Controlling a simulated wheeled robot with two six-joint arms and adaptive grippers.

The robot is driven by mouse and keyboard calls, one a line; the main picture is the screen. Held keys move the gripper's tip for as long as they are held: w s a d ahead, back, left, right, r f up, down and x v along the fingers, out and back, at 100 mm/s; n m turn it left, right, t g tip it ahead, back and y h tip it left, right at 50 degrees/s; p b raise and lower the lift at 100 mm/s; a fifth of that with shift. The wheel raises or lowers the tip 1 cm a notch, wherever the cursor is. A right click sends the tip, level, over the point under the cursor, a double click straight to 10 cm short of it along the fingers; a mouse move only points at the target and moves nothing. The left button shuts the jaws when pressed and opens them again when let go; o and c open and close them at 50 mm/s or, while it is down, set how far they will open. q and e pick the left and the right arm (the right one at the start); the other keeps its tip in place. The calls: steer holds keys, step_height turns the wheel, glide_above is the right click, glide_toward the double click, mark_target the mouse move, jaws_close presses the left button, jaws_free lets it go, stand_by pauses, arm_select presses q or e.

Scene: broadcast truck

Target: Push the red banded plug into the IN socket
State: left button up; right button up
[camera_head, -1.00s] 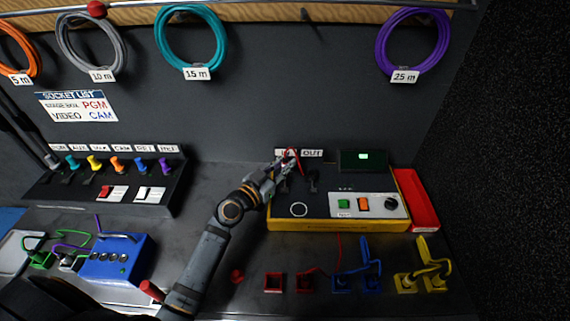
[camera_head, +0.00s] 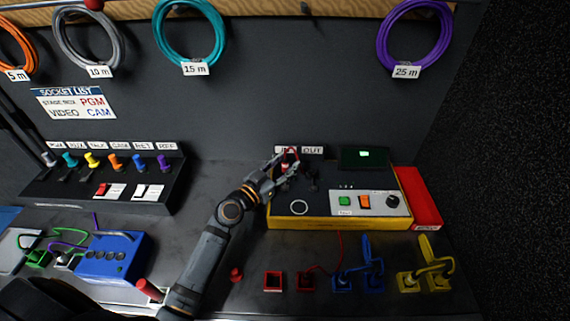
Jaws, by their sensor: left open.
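The tester box (camera_head: 320,222) with a yellow rim stands on the right of the desk. Its IN label is partly covered and its OUT label (camera_head: 312,150) shows at the back edge. My left gripper (camera_head: 285,168) is open over the back left of the box, below the IN label. A red plug (camera_head: 291,155) with a red cable shows right at its fingertips; its tip and the IN socket are hidden by the fingers, so I cannot tell how far it is in. My right gripper is not in view.
Red, blue and yellow plugs stand in holders along the front, including an empty-looking red holder (camera_head: 273,281). A blue box (camera_head: 112,258) is at the left. Cable coils hang behind.

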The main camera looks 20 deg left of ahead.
mark_target(285, 158)
arm_select(q)
step_height(285, 158, up, 10)
stand_by(0.5)
